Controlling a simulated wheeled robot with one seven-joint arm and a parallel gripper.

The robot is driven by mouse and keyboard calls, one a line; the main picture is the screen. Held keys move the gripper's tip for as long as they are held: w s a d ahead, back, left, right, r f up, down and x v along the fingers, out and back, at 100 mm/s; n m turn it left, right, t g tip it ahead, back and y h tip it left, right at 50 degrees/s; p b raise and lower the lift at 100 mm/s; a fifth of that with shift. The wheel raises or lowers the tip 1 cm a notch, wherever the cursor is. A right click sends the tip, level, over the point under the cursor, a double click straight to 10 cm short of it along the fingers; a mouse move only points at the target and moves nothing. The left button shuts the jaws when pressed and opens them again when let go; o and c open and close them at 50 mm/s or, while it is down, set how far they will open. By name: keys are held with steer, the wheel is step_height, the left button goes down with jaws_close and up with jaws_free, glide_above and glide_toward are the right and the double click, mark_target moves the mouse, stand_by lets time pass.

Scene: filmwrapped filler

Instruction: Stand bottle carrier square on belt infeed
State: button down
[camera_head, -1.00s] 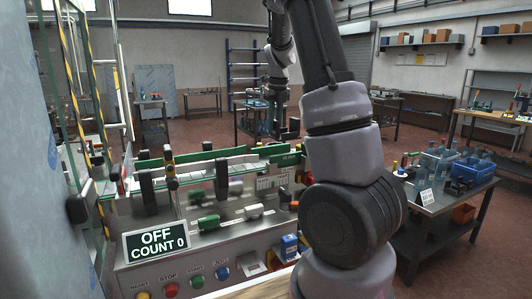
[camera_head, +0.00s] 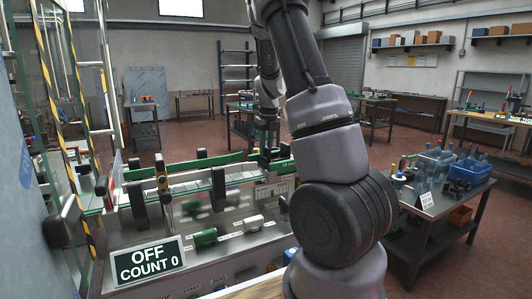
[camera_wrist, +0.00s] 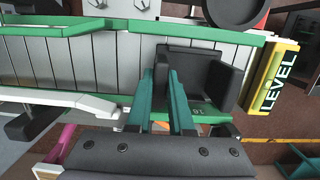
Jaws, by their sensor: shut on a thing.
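My gripper (camera_wrist: 171,80) shows in the wrist view with two teal fingers close together. They are shut on a dark grey, open box-like piece (camera_wrist: 214,80), which I take to be the bottle carrier; how they grip it is partly hidden. The carrier is at the right end of the belt infeed (camera_wrist: 100,62), above or on a green plate. I cannot tell whether it touches down or stands square. In the head view my gripper (camera_head: 266,142) is low at the belt's far right end, and the carrier there is too small to make out.
Green guide rails (camera_head: 190,164) edge the belt. The control panel has an OFF, COUNT 0 display (camera_head: 148,260). A side table (camera_head: 435,203) at right holds bottles and a blue crate (camera_head: 468,172).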

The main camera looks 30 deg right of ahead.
steer(key=shift+f, duration=0.45)
steer(key=shift+f, duration=0.15)
steer(key=c, duration=0.8)
jaws_free()
